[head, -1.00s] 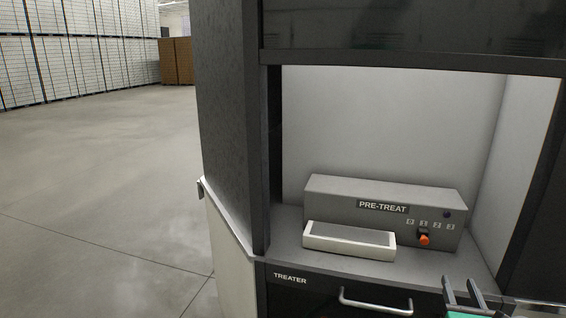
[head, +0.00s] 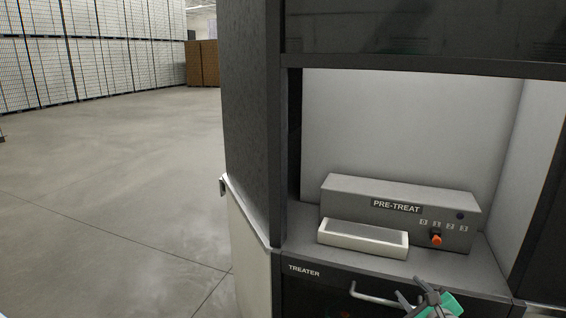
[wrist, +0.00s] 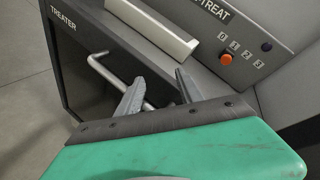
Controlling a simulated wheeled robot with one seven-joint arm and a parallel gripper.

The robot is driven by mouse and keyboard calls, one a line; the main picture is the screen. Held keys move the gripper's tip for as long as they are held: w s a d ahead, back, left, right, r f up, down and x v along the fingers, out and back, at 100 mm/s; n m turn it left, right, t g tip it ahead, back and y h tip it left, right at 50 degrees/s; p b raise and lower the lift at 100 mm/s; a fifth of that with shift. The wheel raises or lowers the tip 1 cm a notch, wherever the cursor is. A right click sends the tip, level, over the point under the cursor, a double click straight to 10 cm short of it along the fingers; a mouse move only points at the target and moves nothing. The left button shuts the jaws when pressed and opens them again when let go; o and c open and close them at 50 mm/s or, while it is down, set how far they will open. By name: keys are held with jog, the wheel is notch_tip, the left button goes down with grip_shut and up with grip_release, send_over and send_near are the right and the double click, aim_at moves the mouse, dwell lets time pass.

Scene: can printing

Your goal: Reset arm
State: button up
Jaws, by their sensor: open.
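My gripper (head: 423,292) is at the bottom of the head view, in front of the treater cabinet and close to its drawer handle (head: 372,299). In the wrist view its two fingers (wrist: 158,88) are spread apart with nothing between them. The handle also shows in the wrist view (wrist: 100,70), passing behind the fingers. I cannot tell whether they touch. The grey PRE-TREAT unit (head: 400,212) sits in the cabinet bay, with a white-rimmed tray (head: 362,250) at its front left and an orange knob (head: 436,239) below the numbers 0 to 3.
The cabinet's dark side panel (head: 250,120) stands left of the bay, above a pale lower panel (head: 245,245). Open concrete floor (head: 110,190) lies to the left. Stacked pallets (head: 95,55) and brown boxes (head: 203,63) stand far back.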

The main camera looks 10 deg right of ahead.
jog(key=w+a+f+n+g+y, duration=0.1)
jog(key=a+n+g+y, duration=0.15)
jog(key=a+n, duration=0.7)
jog(key=w+a+f+n+g+y, duration=0.1)
jog(key=a+f+n+g+y, duration=0.15)
jog(key=a+n, duration=0.7)
jog(key=s+a+r+n+g+h, duration=0.1)
jog(key=s+a+r+n+g, duration=0.2)
jog(key=s+a+n, duration=0.7)
jog(key=shift+s+a+n+g+h, duration=0.35)
jog(key=shift+a+n+g, duration=0.3)
jog(key=shift+n+g, duration=0.35)
jog(key=shift+d, duration=0.1)
